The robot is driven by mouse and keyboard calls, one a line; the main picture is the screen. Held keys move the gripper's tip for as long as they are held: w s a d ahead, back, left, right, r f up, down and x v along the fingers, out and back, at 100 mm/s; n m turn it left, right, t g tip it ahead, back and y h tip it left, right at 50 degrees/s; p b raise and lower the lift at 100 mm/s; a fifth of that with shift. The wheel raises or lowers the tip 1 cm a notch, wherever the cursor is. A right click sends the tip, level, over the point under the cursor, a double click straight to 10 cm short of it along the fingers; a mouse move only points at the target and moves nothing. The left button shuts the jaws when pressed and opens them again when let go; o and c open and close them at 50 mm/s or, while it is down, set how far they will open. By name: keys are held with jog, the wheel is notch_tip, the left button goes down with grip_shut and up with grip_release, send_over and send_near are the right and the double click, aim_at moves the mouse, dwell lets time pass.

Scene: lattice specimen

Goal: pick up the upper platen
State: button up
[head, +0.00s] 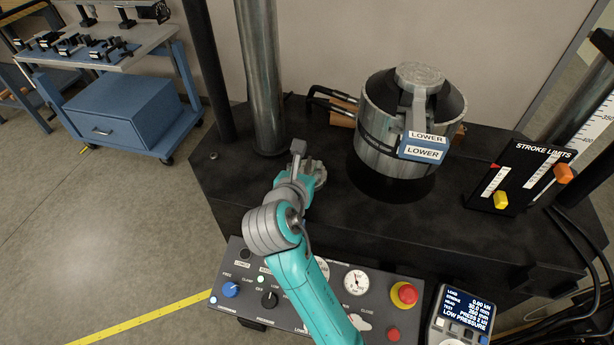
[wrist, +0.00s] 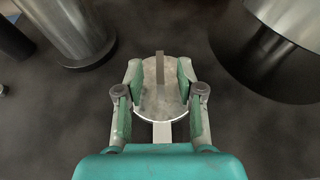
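A grey round metal disc, which looks like the upper platen (wrist: 160,103), lies on the dark bench in the wrist view. In the head view the disc (head: 313,169) is just left of the bench's middle, partly hidden by my gripper. My gripper (wrist: 161,76) is over it with the fingers wide apart, one at each side of the disc. Whether the pads touch its rim cannot be told. The gripper also shows in the head view (head: 300,180).
A large metal cylinder labelled LOWER (head: 383,142) stands right of the disc. A steel column (head: 262,80) rises behind it. The control panel (head: 375,300) lies in front, and the stroke limits box (head: 515,175) stands at the right. A blue cart (head: 125,110) is at the far left.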

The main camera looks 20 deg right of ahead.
jog(key=shift+w+d+f, duration=0.1)
jog(key=shift+w+d, duration=0.1)
jog(key=shift+w, duration=0.05)
grip_shut()
dwell(0.3)
